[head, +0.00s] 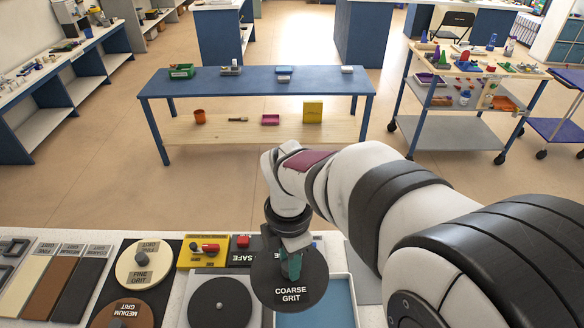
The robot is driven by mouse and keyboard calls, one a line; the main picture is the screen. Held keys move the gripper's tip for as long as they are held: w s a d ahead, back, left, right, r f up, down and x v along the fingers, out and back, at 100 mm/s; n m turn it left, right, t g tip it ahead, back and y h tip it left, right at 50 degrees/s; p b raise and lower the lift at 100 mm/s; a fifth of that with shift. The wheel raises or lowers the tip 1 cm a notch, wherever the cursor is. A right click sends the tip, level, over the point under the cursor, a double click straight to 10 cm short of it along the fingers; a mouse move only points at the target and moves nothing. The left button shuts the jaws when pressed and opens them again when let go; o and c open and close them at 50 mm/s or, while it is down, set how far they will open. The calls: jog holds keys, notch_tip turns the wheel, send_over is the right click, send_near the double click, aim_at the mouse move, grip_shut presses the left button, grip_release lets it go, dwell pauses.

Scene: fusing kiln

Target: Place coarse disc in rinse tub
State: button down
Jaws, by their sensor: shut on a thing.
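The coarse disc (290,293) is dark grey and round, with white "COARSE GRIT" lettering. My gripper (291,268) is shut on it near the disc's middle and holds it, seen from above. The disc overlaps the left part of the rinse tub (342,291) in the head view, a pale-rimmed tub with a blue inside. The disc hides that part of the tub, and its height above it is hard to tell. My arm comes in from the right.
A dark round wheel (220,303) sits just left of the tub. A cream fine grit disc (144,264) and a brown medium grit disc (121,314) lie on a black board further left. A yellow switch box (203,251) stands behind the wheel.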

jog(key=s+d+f+n, duration=0.2)
jog(key=s+d, duration=0.2)
jog(key=d, duration=0.4)
jog(key=s+d+f+n, duration=0.2)
jog(key=s+d+f, duration=0.1)
jog(key=d, duration=0.5)
send_over(315, 320)
notch_tip(315, 320, down, 6)
jog(key=shift+f, duration=2.1)
jog(key=shift+f, duration=0.15)
jog(key=c, duration=0.6)
grip_release()
